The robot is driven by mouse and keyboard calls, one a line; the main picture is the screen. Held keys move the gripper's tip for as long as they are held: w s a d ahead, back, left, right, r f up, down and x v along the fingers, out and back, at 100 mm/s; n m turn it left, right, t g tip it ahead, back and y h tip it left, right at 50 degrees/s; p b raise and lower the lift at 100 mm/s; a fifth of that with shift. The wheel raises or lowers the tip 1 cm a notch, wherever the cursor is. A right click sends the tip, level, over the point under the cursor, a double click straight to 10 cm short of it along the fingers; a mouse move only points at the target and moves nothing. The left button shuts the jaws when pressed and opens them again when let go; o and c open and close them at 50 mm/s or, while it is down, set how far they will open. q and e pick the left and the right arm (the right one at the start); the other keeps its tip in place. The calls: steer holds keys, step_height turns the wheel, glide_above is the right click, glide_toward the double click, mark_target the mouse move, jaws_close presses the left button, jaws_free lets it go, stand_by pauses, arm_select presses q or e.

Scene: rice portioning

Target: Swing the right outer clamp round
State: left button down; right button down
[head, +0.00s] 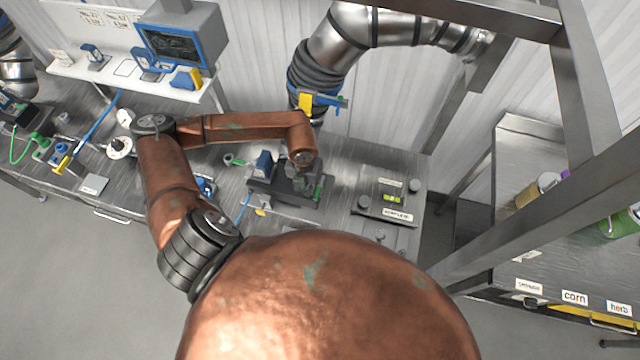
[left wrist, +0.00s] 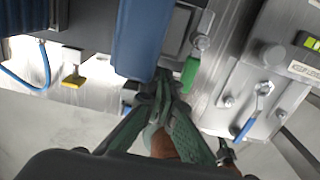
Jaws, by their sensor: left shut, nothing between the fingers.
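My left gripper (head: 297,178) is over the dark fixture (head: 285,192) on the bench; its fingers (left wrist: 163,84) are shut and empty in the left wrist view. A green-tipped clamp handle (head: 319,190) is at the fixture's right side. In the left wrist view the green handle (left wrist: 190,70) lies just right of my fingertips; whether they touch it I cannot tell. A blue block (head: 263,163) stands on the fixture, and it fills the upper middle of the left wrist view (left wrist: 143,40). My right gripper is not in view.
A plate with a level (head: 391,198) and round knobs is to the right. A blue-handled tool (left wrist: 246,126) lies on a smaller plate. A yellow tab (left wrist: 73,76) is at the bench's front edge. A silver duct (head: 340,45) hangs behind the fixture.

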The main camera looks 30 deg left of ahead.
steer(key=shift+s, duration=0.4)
arm_select(q)
steer(key=shift+d, duration=0.1)
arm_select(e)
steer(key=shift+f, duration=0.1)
arm_select(q)
steer(key=shift+w+d+f+b, duration=0.1)
steer(key=shift+w+d+b, duration=0.1)
steer(key=shift+d, duration=0.2)
steer(key=shift+w+d+b, duration=0.1)
steer(key=shift+d+b, duration=0.05)
steer(key=shift+d, duration=0.4)
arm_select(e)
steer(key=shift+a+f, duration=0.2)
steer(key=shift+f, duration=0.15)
arm_select(q)
steer(key=shift+w+d+b, duration=0.2)
steer(key=shift+d, duration=0.35)
steer(key=shift+w+d+b, duration=0.15)
steer(key=shift+d, duration=0.35)
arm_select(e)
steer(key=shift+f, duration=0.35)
